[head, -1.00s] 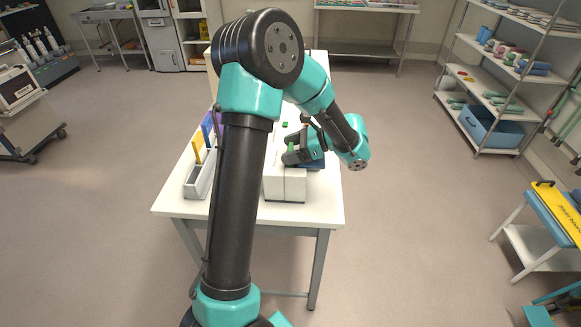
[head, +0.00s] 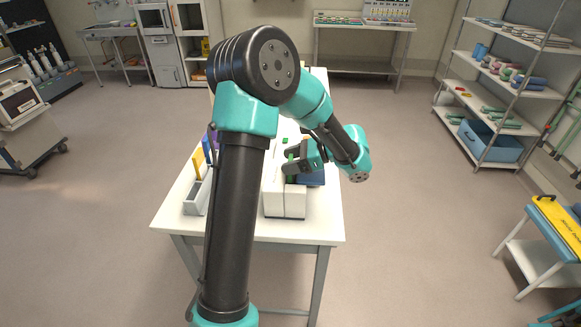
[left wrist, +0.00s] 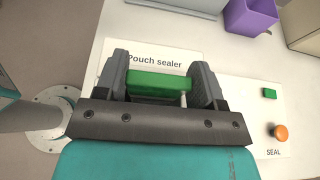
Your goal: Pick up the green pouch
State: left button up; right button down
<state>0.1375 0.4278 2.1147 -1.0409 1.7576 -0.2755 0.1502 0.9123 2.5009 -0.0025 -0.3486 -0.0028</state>
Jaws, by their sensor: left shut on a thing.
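The green pouch (left wrist: 158,83) is a green block in the left wrist view, lying between the two dark fingers of my left gripper (left wrist: 160,76). The fingers press on its two ends. In the head view my left gripper (head: 291,163) is over the white pouch sealer (head: 285,203) on the table, and a bit of green shows at its fingertips. How far the pouch is above the surface is hard to tell. The arm hides part of the table. My right gripper is not in view.

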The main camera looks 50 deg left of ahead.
pick_arm(q)
notch_tip(320, 180, up, 16)
dwell(0.3)
dwell(0.4)
